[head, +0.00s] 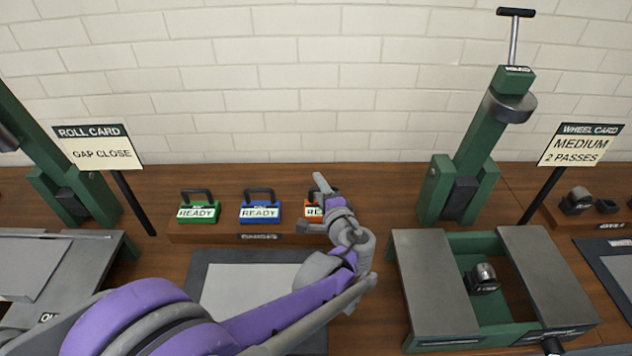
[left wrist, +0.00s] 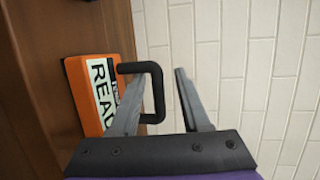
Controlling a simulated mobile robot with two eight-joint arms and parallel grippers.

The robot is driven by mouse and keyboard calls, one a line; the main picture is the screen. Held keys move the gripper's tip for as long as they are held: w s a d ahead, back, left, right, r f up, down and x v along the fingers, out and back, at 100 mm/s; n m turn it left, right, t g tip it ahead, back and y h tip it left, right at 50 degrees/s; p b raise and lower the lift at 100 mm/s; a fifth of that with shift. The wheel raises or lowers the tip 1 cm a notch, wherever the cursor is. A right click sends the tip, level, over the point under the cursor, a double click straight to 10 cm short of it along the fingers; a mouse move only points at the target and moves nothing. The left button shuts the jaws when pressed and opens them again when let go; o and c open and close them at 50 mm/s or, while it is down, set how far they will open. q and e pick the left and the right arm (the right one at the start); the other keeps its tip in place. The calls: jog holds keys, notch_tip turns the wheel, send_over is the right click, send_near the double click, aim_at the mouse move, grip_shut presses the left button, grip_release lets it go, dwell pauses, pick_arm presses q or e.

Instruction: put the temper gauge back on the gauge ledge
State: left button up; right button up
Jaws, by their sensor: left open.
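Three gauges with black handles and READY labels stand on the wooden gauge ledge (head: 205,237): a green one (head: 197,213), a blue one (head: 260,213) and an orange one (head: 313,212). My right gripper is not in view.
A green press (head: 465,150) and grey-topped frame (head: 435,285) stand right of the ledge. A small dark block (head: 481,279) sits in the frame. A roll card sign (head: 97,150) is at left, a wheel card sign (head: 580,147) at right. A grey-edged mat (head: 215,268) lies before the ledge.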

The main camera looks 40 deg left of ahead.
pick_arm(q)
jog(key=v, duration=0.9)
jog(key=shift+p, duration=0.35)
